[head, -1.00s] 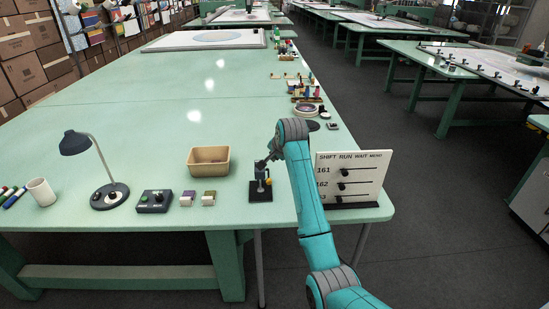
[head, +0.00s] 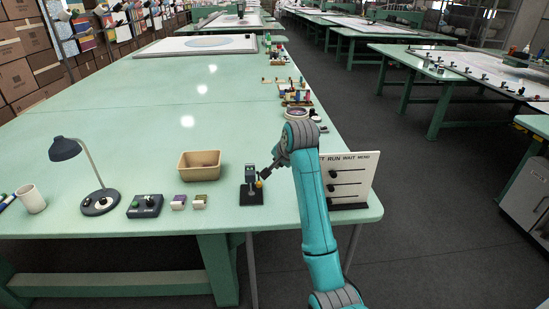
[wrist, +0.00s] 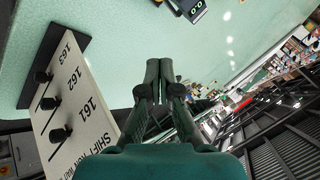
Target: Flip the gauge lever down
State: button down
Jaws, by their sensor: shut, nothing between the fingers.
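The gauge (head: 250,191) stands near the table's front edge, a small grey upright body on a black base. Whether the lever is up or down is too small to tell. My gripper (head: 264,178) is beside the gauge's right side, close to the knob; I cannot tell if they touch. In the wrist view the gripper's fingers (wrist: 160,64) are together and empty. A dark part, probably the gauge (wrist: 194,8), is cut off at the top edge there.
A white board with sliding knobs (head: 354,163) stands right of the gauge, close to my arm. A tan bin (head: 199,166), small blocks (head: 179,202), a control box (head: 145,206), a lamp (head: 100,202) and a mug (head: 32,198) lie leftward. The table's middle is clear.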

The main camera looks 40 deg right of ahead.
jog(key=shift+s+a+r, duration=0.1)
jog(key=shift+s+a, duration=0.15)
jog(key=shift+s, duration=0.25)
jog(key=shift+s+a, duration=0.2)
jog(key=shift+s, duration=0.3)
jog(key=s+a+f+n+t, duration=0.1)
jog(key=s+a+f+n, duration=0.2)
jog(key=s+a+f, duration=0.6)
jog(key=s+a+f+n+t, duration=0.2)
jog(key=s+a+f, duration=0.25)
jog(key=f, duration=0.95)
jog(key=s+a+f+n+t+y, duration=0.1)
jog(key=s+a+n, duration=0.35)
jog(key=s, duration=0.75)
jog(key=s+a+n+t, duration=0.1)
jog(key=s+a, duration=0.6)
jog(key=s, duration=0.5)
jog(key=s+a+r+n+t+y, duration=0.1)
jog(key=s+a+r+n+t, duration=0.1)
jog(key=s+r, duration=0.8)
jog(key=s+a+n, duration=0.1)
jog(key=s+n, duration=0.1)
jog(key=s, duration=0.2)
jog(key=shift+s+r, duration=0.25)
jog(key=shift+s, duration=0.05)
